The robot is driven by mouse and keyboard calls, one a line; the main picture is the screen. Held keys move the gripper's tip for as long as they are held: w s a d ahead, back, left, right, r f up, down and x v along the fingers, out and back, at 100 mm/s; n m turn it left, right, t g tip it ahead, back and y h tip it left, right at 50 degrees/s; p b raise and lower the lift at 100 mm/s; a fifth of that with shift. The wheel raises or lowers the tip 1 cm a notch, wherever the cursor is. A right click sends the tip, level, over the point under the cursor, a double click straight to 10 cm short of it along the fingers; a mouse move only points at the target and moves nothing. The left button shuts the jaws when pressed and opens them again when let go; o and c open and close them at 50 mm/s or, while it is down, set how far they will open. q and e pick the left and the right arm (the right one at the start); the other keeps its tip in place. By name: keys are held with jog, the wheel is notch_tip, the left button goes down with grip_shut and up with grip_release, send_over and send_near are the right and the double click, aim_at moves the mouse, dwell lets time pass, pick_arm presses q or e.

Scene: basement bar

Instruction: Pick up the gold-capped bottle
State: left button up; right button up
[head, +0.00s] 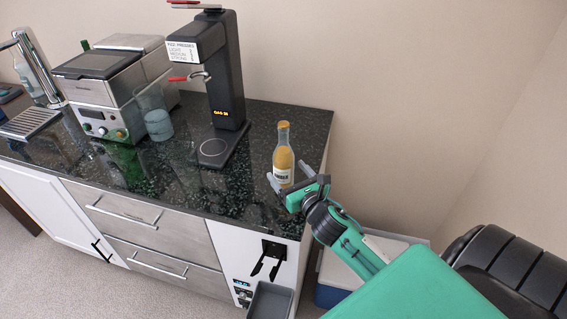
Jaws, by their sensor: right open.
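The gold-capped bottle (283,160) stands upright on the dark stone counter near its right end. It holds yellow-orange liquid and has a white label low on its body. My right gripper (288,184) is open at the bottle's base, with one finger to the left of the bottle and the other to its right. The frame does not show clearly whether the fingers touch the glass. My left gripper is not in view.
A tall black tap dispenser (223,80) stands left of the bottle. Further left are a clear pitcher (154,112) and a silver machine (105,90). The counter (190,190) is bare in front of the dispenser. A grey bin (270,301) sits below the counter.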

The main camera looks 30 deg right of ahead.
aim_at(280, 163)
jog(key=shift+w, duration=0.2)
jog(key=w, duration=0.1)
jog(key=w+p, duration=0.1)
jog(key=w, duration=0.3)
jog(key=shift+d+f+p, duration=0.25)
jog(key=shift+p, duration=0.1)
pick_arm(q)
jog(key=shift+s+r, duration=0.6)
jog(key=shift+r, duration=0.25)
pick_arm(e)
jog(key=shift+s, duration=0.1)
jog(key=shift+c, duration=1.1)
jog(key=c, duration=1.1)
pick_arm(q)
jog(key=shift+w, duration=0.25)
pick_arm(e)
jog(key=shift+c, duration=1.2)
jog(key=shift+r, duration=0.1)
